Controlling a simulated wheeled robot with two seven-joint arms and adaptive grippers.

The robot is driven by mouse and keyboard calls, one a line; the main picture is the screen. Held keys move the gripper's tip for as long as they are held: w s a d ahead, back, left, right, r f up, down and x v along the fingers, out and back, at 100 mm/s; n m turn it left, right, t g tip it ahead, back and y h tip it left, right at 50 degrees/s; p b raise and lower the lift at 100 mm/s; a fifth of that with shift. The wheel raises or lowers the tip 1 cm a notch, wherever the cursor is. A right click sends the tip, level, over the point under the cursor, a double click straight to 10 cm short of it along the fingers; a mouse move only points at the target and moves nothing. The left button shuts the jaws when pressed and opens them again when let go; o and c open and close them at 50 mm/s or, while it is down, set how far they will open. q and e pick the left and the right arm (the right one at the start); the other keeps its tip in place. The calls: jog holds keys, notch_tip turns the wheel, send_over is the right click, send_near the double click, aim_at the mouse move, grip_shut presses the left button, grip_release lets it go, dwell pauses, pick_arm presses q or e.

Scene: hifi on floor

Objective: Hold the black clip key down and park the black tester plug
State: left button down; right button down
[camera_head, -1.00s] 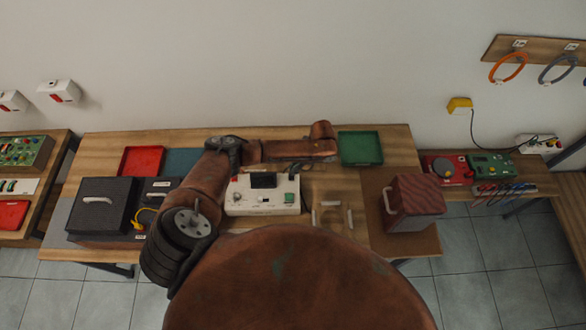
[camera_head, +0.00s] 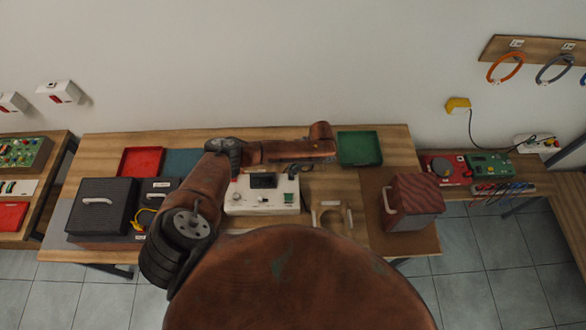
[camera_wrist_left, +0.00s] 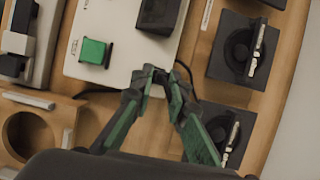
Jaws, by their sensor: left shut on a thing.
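My left gripper (camera_wrist_left: 163,80) is shut at its fingertips on a small dark thing, seemingly the black tester plug, beside the tester's edge. A black cable curves close behind the fingertips; the plug is mostly hidden by them. The white tester box (camera_head: 262,205) stands mid-table, with a green square button (camera_wrist_left: 95,52) that also shows in the head view (camera_head: 289,198). Two black square blocks with metal levers (camera_wrist_left: 240,48) (camera_wrist_left: 222,135) lie right of the gripper in the wrist view; I cannot tell which part is the black clip key. My right gripper is not in view.
A green tray (camera_head: 360,148) and a red tray (camera_head: 141,161) lie at the table's back. A dark case (camera_head: 100,207) stands at left, a reddish-brown box (camera_head: 414,200) at right. A wooden holder with a round hole (camera_wrist_left: 28,135) is near the tester.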

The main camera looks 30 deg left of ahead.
pick_arm(q)
jog(key=shift+f, duration=0.15)
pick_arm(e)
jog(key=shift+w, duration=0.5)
pick_arm(q)
jog(key=shift+f, duration=0.2)
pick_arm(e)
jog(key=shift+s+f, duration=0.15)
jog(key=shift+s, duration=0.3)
pick_arm(q)
jog(key=shift+r, duration=0.1)
